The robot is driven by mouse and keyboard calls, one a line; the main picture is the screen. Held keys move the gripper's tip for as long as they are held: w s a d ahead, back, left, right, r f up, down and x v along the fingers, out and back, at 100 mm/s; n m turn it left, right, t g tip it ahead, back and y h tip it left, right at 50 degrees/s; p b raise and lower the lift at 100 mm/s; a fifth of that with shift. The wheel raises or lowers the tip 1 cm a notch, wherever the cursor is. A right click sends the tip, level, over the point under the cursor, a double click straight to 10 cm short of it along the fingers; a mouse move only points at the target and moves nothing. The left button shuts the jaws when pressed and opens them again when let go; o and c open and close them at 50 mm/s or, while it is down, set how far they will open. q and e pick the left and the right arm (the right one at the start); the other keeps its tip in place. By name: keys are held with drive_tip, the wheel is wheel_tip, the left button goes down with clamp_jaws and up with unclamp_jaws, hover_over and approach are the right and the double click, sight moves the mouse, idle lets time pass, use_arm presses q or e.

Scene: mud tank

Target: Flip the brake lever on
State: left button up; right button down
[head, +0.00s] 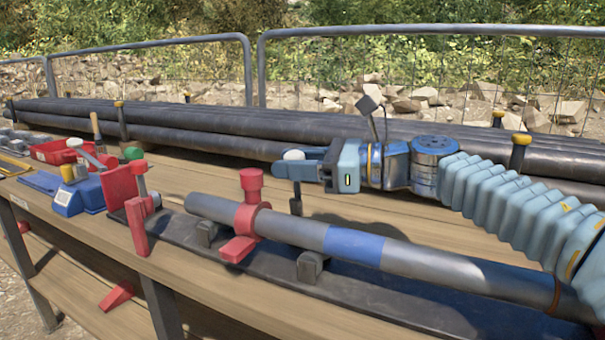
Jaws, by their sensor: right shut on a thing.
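My right gripper (290,168) reaches in from the right, above the wooden bench behind the grey pipe. Its blue fingers are shut on an upright lever with a pale round knob (293,155), which appears to be the brake lever. The knob shows just above the fingers. The lever's dark lower part (295,203) shows below them, and its foot is partly hidden behind the pipe. The middle of the lever is hidden by the fingers. My left gripper is not in view.
A grey pipe (300,230) with a blue band and red clamp (251,205) lies in front of my gripper. A red vice (128,195), a blue box (78,195) and a red tray (55,151) stand left. Stacked dark pipes (210,125) and a metal fence (254,70) run behind.

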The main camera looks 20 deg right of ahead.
drive_tip(key=shift+s+a+f+n+h+b, duration=0.15)
drive_tip(key=shift+s+a+f+n+b, duration=0.05)
drive_tip(key=shift+s+a+n+b, duration=0.35)
drive_tip(key=shift+s+a+f+n+h+b, duration=0.15)
drive_tip(key=shift+s+a+f+n+b, duration=0.05)
drive_tip(key=shift+s+a+n+b, duration=0.3)
drive_tip(key=shift+w, duration=0.1)
drive_tip(key=c, duration=0.8)
unclamp_jaws()
drive_tip(key=v, duration=0.7)
drive_tip(key=shift+s+d, duration=0.1)
drive_tip(key=shift+s, duration=0.1)
